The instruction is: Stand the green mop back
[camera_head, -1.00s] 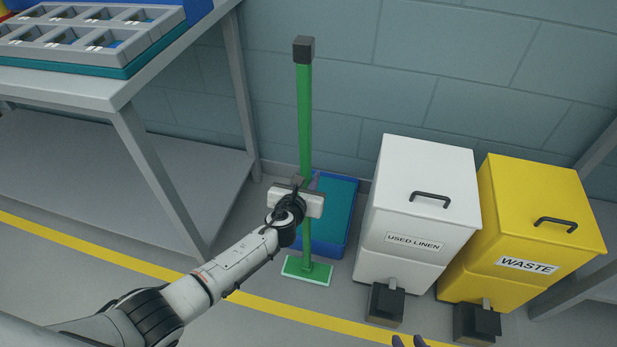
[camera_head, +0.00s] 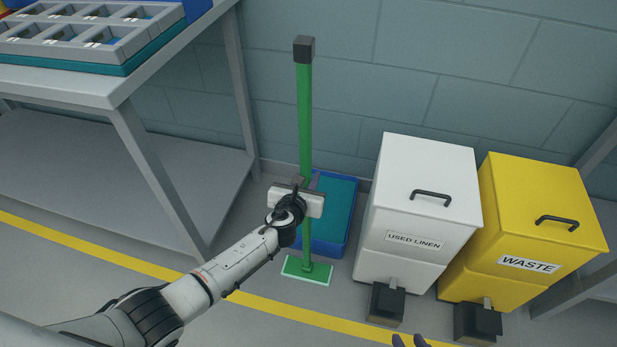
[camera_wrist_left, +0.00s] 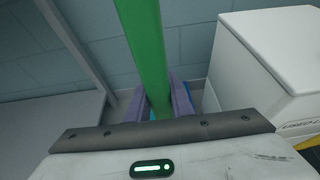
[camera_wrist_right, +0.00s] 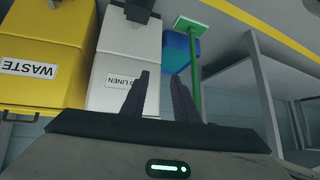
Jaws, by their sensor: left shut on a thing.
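The green mop (camera_head: 305,120) stands near upright, with a dark block at its top and a flat green head (camera_head: 307,270) low at the floor. Whether the head touches the floor is not clear. My left gripper (camera_head: 306,186) is around the handle at its lower middle. In the left wrist view its purple fingers (camera_wrist_left: 160,98) are shut on the green handle, one on each side. My right gripper (camera_head: 409,341) shows only its fingertips at the bottom edge of the head view. In the right wrist view its fingers (camera_wrist_right: 160,95) are apart with nothing between them.
A blue bin with a teal inside (camera_head: 335,205) is behind the mop by the wall. A white USED LINEN bin (camera_head: 425,185) and a yellow WASTE bin (camera_head: 540,210) stand to the right. A grey table (camera_head: 70,85) with trays is at left. A yellow line crosses the floor.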

